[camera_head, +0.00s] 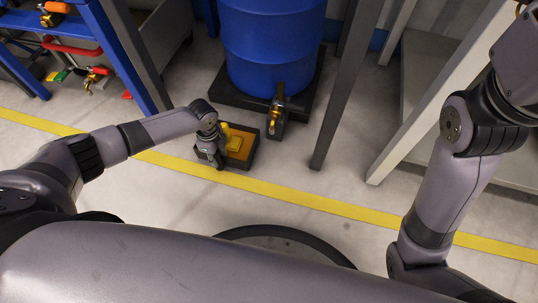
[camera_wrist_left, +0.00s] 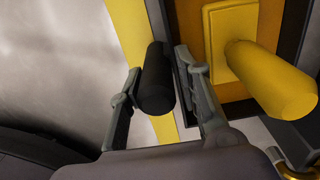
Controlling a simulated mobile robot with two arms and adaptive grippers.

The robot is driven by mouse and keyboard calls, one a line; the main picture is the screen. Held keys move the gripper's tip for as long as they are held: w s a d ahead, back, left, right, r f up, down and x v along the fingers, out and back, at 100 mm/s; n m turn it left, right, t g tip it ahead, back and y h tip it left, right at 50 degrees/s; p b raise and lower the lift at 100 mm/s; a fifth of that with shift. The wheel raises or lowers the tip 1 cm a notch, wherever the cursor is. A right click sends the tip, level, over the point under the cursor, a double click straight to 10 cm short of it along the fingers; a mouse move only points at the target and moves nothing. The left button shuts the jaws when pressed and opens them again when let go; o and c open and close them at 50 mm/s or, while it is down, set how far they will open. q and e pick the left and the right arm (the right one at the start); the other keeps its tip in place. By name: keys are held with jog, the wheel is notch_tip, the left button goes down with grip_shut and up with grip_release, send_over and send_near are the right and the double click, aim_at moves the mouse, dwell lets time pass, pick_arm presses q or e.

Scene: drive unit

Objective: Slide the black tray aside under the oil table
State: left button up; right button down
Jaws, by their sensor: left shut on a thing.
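The black tray (camera_head: 246,163) lies on the floor in front of the blue drum, with an orange-brown inside and a yellow block with a thick yellow knob (camera_head: 236,142). My left gripper (camera_head: 214,158) is at the tray's left front side, pointing down. In the left wrist view, its fingers (camera_wrist_left: 157,70) are shut on a black cylindrical handle (camera_wrist_left: 154,95) beside the tray's dark rim (camera_wrist_left: 181,75). The yellow knob (camera_wrist_left: 270,80) stands to the right of the fingers. My right arm shows at the right, but its gripper is out of view.
A blue drum (camera_head: 268,45) with a brass tap (camera_head: 278,107) stands on a black base (camera_head: 235,95) just behind the tray. Grey table legs (camera_head: 340,90) rise to the right. A blue shelf with tools is at the left. The floor by the yellow line (camera_head: 310,200) is clear.

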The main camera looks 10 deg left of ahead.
pick_arm(q)
jog(key=shift+a, duration=1.25)
jog(key=shift+w+a, duration=0.1)
jog(key=shift+a, duration=1.25)
jog(key=o, duration=1.1)
jog(key=shift+d, duration=0.1)
